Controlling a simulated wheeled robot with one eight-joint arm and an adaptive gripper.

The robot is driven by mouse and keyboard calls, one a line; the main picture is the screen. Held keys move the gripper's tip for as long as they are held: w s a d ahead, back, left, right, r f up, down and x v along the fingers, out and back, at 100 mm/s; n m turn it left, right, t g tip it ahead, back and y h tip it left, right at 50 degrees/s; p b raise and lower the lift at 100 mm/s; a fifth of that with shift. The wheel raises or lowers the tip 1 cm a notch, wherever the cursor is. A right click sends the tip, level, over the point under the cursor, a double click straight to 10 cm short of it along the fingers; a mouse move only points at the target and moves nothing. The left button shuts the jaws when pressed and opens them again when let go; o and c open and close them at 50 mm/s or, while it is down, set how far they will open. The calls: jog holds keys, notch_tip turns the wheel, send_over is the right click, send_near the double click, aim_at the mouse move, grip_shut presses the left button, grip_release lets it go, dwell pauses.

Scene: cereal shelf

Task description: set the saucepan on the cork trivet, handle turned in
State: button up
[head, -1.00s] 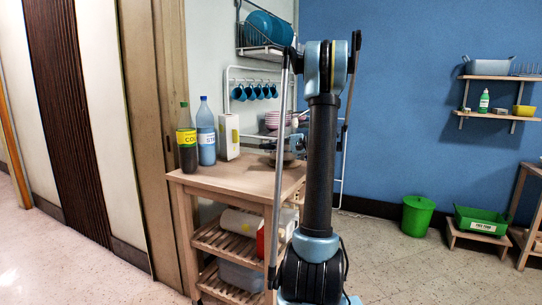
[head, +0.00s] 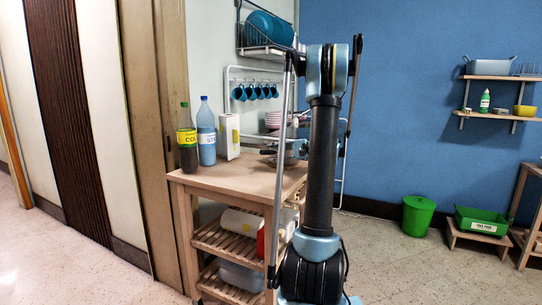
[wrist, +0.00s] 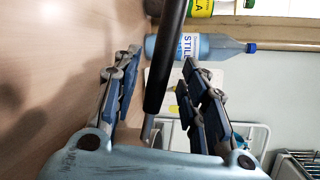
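The saucepan's dark handle (wrist: 166,62) runs lengthwise between the two fingers of my gripper (wrist: 161,58) in the wrist view. The fingers are apart, with a gap visible beside the handle. In the head view the saucepan (head: 287,161) shows as a small greyish shape at the far right of the wooden trolley top, partly behind my arm. A dark handle-like bar points left from it. I cannot make out the cork trivet clearly in either view now.
The wooden trolley (head: 232,180) has clear top space at the front left. A cola bottle (head: 187,150), a blue still-water bottle (head: 206,140) and a white carton (head: 229,137) stand along its back left. Blue mugs (head: 254,92) hang on a wall rack, with pink bowls (head: 273,120) below.

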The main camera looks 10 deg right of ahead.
jog(key=v, duration=1.1)
